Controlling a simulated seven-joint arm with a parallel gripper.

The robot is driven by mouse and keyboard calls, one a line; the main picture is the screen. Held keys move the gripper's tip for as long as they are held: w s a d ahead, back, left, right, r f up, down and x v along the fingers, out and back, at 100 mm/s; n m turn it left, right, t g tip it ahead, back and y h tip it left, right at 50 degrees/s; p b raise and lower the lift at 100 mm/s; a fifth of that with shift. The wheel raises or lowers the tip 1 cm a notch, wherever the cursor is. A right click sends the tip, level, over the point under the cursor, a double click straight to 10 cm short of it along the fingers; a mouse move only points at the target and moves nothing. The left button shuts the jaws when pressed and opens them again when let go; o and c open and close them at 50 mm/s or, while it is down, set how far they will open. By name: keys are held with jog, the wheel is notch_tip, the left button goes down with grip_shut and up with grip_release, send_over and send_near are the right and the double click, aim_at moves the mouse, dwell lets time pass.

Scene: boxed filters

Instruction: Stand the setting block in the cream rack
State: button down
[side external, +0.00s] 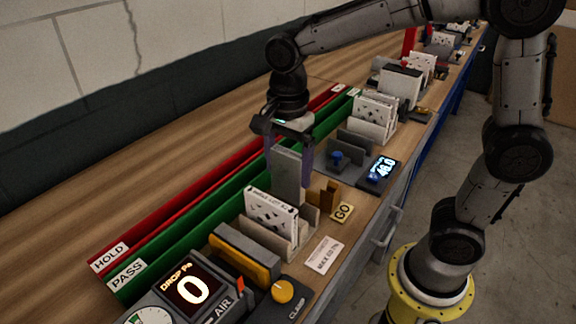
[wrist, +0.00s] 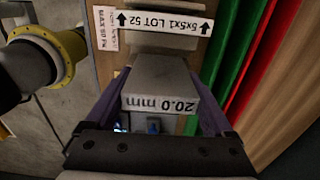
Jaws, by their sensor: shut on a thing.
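My gripper (side external: 288,168) is shut on the grey setting block (side external: 287,180), with one purple finger on each side of it. In the wrist view, the block (wrist: 160,86) fills the space between the fingers (wrist: 158,108) and its end face reads "20.0 mm". In the side view the block is upright, above or at the far end of the cream rack (side external: 264,238). I cannot tell whether its lower end touches the rack.
Green PASS (side external: 205,232) and red HOLD (side external: 190,205) channels run along the wall side. A brown block (side external: 328,195) and a GO tag (side external: 342,212) are beside the rack. A lit gauge (side external: 383,168) stands beyond; a yellow-edged fixture (side external: 245,257) and AIR unit (side external: 190,290) stand nearer.

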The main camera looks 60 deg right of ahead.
aim_at(288, 193)
jog(key=shift+f, duration=3.45)
dwell(0.6)
grip_release()
notch_tip(288, 193, up, 14)
jog(key=shift+f, duration=0.15)
jog(key=s+d+r+n+t, duration=0.3)
jog(key=s+d, duration=0.2)
jog(key=s, duration=0.4)
jog(key=s+d+f+n+t, duration=0.1)
jog(key=s+f+n, duration=0.4)
jog(key=n, duration=1)
jog(key=shift+s+f+t, duration=0.35)
jog(key=shift+f+t, duration=0.3)
jog(key=shift+t, duration=0.15)
